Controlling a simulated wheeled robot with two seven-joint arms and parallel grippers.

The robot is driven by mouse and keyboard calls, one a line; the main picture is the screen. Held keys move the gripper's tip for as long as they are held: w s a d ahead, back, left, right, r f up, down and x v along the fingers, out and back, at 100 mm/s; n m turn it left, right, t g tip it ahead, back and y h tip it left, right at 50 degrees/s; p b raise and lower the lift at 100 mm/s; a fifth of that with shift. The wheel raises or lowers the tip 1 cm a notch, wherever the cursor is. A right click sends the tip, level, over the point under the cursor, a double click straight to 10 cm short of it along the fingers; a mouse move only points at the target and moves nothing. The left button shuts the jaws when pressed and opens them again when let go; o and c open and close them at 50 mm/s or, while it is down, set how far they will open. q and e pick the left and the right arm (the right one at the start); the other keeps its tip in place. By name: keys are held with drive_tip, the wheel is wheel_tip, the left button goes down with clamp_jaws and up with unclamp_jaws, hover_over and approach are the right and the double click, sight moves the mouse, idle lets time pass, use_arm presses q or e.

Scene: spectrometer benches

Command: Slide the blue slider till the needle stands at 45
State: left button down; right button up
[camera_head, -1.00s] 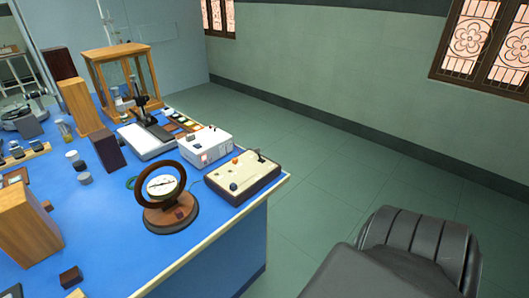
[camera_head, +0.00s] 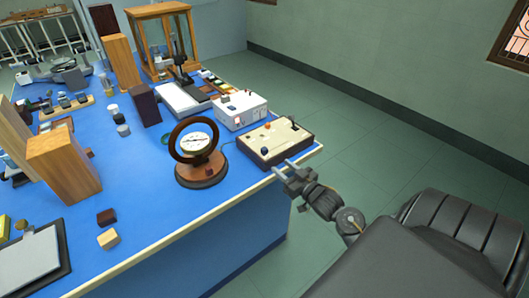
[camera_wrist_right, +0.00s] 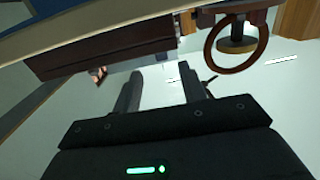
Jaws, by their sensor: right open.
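A control box (camera_head: 285,152) with a beige top and dark sides sits at the table's near right edge. A dark blue knob (camera_head: 264,151) is on its top near the front left; I take it for the blue slider. Left of the box stands a round dial (camera_head: 196,143) inside a brown upright ring on a wooden base; its needle reading is too small to tell. My right gripper (camera_head: 282,168) is open and empty, beside the box's near side at the table edge. Its two fingers show in the right wrist view (camera_wrist_right: 160,88), apart with nothing between them. My left gripper is not in view.
A white instrument box (camera_head: 240,110) stands behind the control box. Wooden blocks (camera_head: 65,165) and small jars (camera_head: 122,130) are on the left of the blue table (camera_head: 165,205). The floor right of the table is clear.

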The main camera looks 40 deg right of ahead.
sight(266, 152)
drive_tip(key=w, duration=0.3)
drive_tip(key=w+p, duration=0.1)
drive_tip(key=w, duration=0.7)
drive_tip(key=shift+d+r, duration=0.1)
drive_tip(key=shift+r, duration=0.3)
drive_tip(key=shift+s, duration=0.1)
clamp_jaws()
